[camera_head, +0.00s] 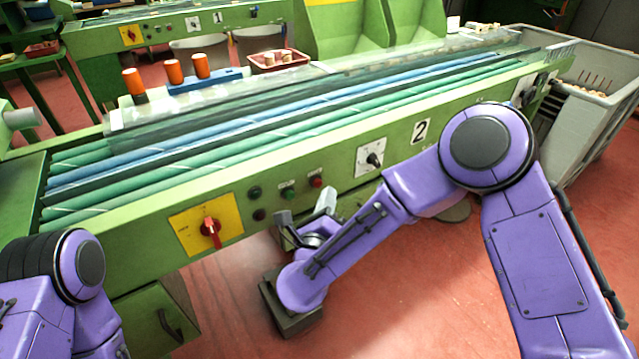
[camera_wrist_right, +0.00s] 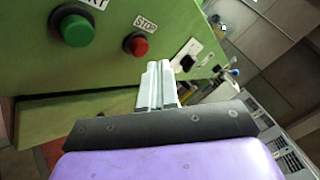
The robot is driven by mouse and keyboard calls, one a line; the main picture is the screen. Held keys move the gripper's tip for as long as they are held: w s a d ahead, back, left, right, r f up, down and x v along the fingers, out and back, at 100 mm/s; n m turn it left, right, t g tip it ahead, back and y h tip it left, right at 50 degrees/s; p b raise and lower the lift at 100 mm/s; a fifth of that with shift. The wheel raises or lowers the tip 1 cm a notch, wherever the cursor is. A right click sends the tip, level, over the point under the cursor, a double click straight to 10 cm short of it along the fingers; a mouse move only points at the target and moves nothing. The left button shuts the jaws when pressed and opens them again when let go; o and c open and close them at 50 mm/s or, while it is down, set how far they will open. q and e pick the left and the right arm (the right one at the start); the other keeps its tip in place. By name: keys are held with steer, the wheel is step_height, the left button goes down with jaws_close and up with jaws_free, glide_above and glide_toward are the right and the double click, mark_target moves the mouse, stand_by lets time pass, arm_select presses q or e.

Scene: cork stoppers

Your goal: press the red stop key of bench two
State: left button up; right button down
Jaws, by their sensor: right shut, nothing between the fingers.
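Bench two is the green bench (camera_head: 100,248) with the "2" sign. Its red stop key (camera_head: 316,181) is on the front panel, right of the green start key (camera_head: 287,190). In the right wrist view the red stop key (camera_wrist_right: 137,45) sits under a STOP label, with the green start key (camera_wrist_right: 77,30) to its left. My right gripper (camera_head: 327,200) is shut and empty, just below the stop key in the head view. In the right wrist view its fingertips (camera_wrist_right: 158,66) are right of and below the key; contact is not visible. My left gripper is out of view.
A black rotary knob (camera_head: 375,159) is right of the stop key. A red switch (camera_head: 211,229) on a yellow plate and dark buttons (camera_head: 254,192) are to the left. Orange-topped cylinders (camera_head: 173,72) stand behind the belts. A grey crate (camera_head: 577,134) is at the right.

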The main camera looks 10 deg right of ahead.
steer(key=s, duration=0.1)
steer(key=s+d, duration=0.1)
steer(key=s, duration=0.2)
steer(key=shift+s+d, duration=0.25)
steer(key=shift+d, duration=0.05)
stand_by(0.5)
steer(key=s+d+f+n+g+y+p, duration=0.1)
steer(key=s+f+n+g+y+p, duration=0.2)
steer(key=f+n, duration=0.6)
steer(key=s+d+f+n+g+y+p, duration=0.2)
steer(key=s+f+n+g+y, duration=0.15)
steer(key=f+n, duration=0.6)
steer(key=s+d+f+n+g+h+p, duration=0.1)
steer(key=s+d+n+g+p, duration=0.1)
steer(key=s+d, duration=0.4)
steer(key=s+d+f+n+g+p, duration=0.2)
steer(key=s+d+n+g+p, duration=0.1)
steer(key=s, duration=1.1)
steer(key=d+n+g, duration=0.1)
steer(key=d+g, duration=0.1)
steer(key=d, duration=0.1)
steer(key=shift+s+d+h, duration=0.25)
steer(key=shift+d+h, duration=0.1)
steer(key=shift+d, duration=0.05)
